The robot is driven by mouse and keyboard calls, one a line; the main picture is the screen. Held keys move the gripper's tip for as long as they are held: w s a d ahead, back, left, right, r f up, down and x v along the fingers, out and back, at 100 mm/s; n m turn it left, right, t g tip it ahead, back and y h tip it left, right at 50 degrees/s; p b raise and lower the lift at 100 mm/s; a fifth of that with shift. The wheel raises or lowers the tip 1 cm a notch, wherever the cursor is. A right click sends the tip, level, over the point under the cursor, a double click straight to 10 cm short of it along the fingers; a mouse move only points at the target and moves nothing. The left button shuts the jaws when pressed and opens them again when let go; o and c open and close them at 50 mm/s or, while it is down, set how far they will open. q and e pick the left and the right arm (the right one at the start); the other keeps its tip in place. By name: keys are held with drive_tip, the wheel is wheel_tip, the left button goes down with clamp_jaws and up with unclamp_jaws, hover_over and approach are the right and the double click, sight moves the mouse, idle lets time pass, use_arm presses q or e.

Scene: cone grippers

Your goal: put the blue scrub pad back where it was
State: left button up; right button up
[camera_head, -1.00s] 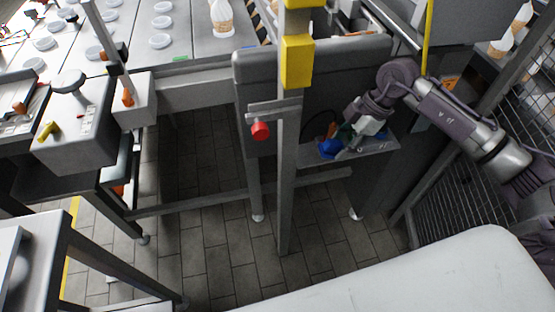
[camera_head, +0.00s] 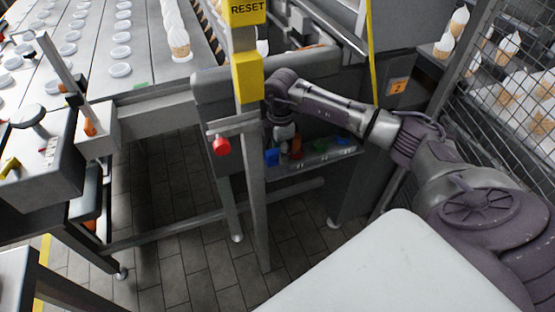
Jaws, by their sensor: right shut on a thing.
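My right gripper (camera_head: 284,138) points down over the left part of a low grey shelf (camera_head: 310,159) under the machine, behind the yellow-capped post. It is shut on a small blue thing, which I take to be the blue scrub pad (camera_head: 271,157). The pad shows just below and left of the fingers. It is too small to tell whether it touches the shelf. The fingertips are partly hidden. My left gripper is not in view.
An orange thing (camera_head: 296,148) and a small green-blue thing (camera_head: 320,144) are on the shelf close right of the gripper. A wire mesh fence (camera_head: 500,110) stands at right.

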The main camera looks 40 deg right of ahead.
sight(278, 168)
drive_tip(key=shift+w+a+f, duration=0.1)
drive_tip(key=shift+w+f, duration=0.25)
drive_tip(key=shift+f, duration=1.85)
drive_tip(key=shift+f, duration=0.1)
drive_tip(key=o, duration=1)
wheel_tip(278, 168, up, 12)
drive_tip(key=shift+r, duration=0.1)
